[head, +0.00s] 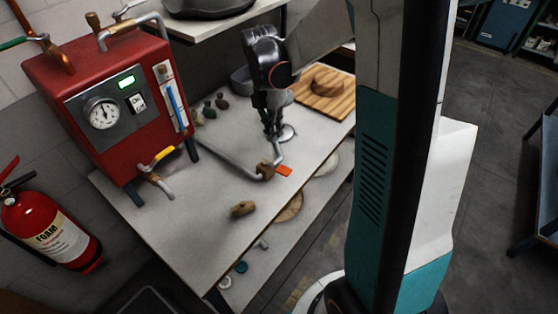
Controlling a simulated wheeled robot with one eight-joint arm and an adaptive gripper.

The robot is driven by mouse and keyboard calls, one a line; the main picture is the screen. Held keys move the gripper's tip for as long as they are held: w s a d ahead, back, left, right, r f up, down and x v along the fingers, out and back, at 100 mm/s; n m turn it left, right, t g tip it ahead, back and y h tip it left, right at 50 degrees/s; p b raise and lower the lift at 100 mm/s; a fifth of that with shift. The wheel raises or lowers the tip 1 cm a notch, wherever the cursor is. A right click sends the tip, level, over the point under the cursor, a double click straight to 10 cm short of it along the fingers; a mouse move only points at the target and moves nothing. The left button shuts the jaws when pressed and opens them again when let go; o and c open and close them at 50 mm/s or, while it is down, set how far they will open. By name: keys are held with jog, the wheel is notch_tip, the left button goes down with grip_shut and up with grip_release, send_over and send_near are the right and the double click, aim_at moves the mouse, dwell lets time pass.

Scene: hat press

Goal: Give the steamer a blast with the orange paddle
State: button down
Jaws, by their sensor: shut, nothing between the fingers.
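The steamer is a red boiler box (62,72) with a round gauge and a lit green display, at the left end of the table. A grey steam pipe (228,160) runs from it to a brass valve (265,171). The small orange paddle (284,170) sticks out to the right of this valve, near the table's front edge. A pale round disc (286,133) shows beyond the valve. My gripper (272,134) points down, shut and empty, beyond the valve and paddle. It appears apart from the paddle. Its fingertips are partly lost against the pipe and disc.
A brown hat-shaped form (326,84) sits on a slatted wooden board (322,98) behind my gripper. A brown lump (243,208) lies near the table's front edge. A yellow-handled valve (163,155) juts from the boiler. The table's left front is clear.

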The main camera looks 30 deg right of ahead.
aim_at(281, 172)
jog(key=f+b, duration=0.1)
jog(key=f, duration=0.3)
jog(key=s+f+b, duration=0.1)
jog(key=f+b, duration=0.1)
jog(key=f, duration=0.3)
jog(key=s+f+b, duration=0.1)
jog(key=f, duration=0.3)
jog(key=shift+d+f+b, duration=0.3)
jog(key=shift+d+f, duration=0.05)
jog(key=shift+f, duration=0.05)
